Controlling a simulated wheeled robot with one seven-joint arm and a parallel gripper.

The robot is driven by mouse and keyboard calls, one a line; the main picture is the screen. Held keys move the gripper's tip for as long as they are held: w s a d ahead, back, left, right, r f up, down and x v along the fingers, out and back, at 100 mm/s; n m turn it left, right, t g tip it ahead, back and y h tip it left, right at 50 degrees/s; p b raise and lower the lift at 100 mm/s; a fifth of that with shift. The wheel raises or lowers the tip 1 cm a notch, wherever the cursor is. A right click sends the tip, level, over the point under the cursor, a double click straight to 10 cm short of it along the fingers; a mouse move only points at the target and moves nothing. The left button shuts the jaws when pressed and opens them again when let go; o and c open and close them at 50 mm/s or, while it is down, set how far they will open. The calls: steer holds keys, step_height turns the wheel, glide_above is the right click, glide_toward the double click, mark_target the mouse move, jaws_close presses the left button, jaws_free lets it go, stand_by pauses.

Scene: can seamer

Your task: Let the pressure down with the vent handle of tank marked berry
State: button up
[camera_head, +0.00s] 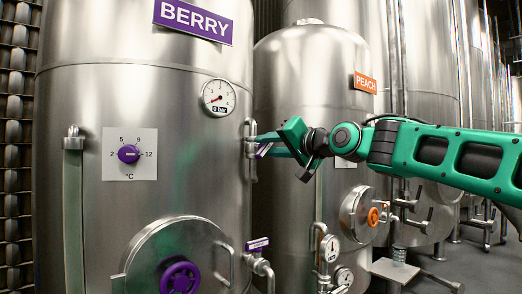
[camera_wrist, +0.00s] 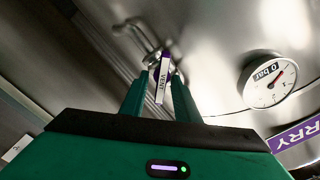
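The berry tank (camera_head: 75,95) is the large steel tank at the left in the head view, with a purple BERRY sign (camera_head: 193,20). Its vent handle (camera_head: 262,151) is purple, at the tank's right side, and mostly hidden by my gripper (camera_head: 274,144). In the wrist view, the handle's white VENT label (camera_wrist: 161,85) lies between the two fingers of my gripper (camera_wrist: 161,80). A gap shows on each side of the label, so the fingers look open around the handle. The berry pressure gauge (camera_head: 218,97) has its red needle pointing lower left; it also shows in the wrist view (camera_wrist: 269,79).
The peach tank (camera_head: 290,80) stands close on the right, behind my arm. Below the vent are a purple-tagged valve (camera_head: 258,244) and a round hatch with a purple handwheel (camera_head: 180,278). A temperature knob (camera_head: 128,154) is on the berry tank's front.

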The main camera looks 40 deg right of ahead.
steer(key=s, duration=1)
steer(key=shift+d, duration=0.15)
steer(key=shift+f, duration=0.15)
